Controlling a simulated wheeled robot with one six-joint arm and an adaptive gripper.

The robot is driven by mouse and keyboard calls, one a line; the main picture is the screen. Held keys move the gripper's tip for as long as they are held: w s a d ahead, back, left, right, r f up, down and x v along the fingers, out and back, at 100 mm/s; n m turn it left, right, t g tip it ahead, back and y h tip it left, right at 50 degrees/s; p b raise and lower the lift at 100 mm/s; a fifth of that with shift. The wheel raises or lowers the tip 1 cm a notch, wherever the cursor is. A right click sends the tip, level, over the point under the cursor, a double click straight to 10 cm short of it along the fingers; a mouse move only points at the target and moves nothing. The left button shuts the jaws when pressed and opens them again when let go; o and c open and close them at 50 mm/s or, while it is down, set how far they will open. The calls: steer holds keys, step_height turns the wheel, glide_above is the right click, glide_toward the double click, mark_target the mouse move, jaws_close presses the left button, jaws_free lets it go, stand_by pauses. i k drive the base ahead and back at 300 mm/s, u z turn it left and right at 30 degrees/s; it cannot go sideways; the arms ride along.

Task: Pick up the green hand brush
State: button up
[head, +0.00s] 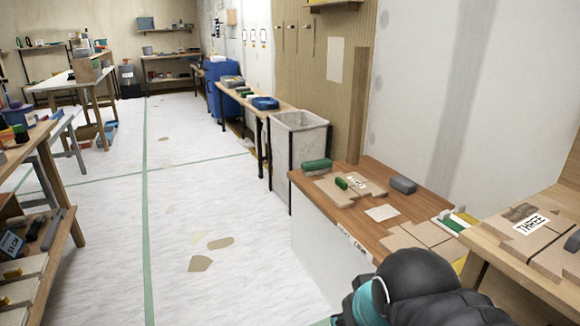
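A green, block-shaped thing that looks like the green hand brush (317,165) lies at the far left corner of a wooden-topped bench (389,242). A smaller green item (341,183) lies just in front of it, on or against flat tan pieces (330,192). It is too small to tell exactly what it is. My dark arm with a teal ring shows at the bottom right, nearer to me than the bench. My gripper's fingers are not in the picture.
A grey block (402,185) and a pale sheet (382,213) lie on the bench. A grey bin (300,140) stands behind it. A wooden stand (485,255) with a "THREE" label is at right. White floor (215,215) with scraps is open at left.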

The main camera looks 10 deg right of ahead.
mark_target(321, 166)
steer(key=u, duration=0.65)
steer(key=i, duration=1.4)
steer(key=z, duration=0.4)
steer(key=i, duration=1.25)
steer(key=z, duration=0.95)
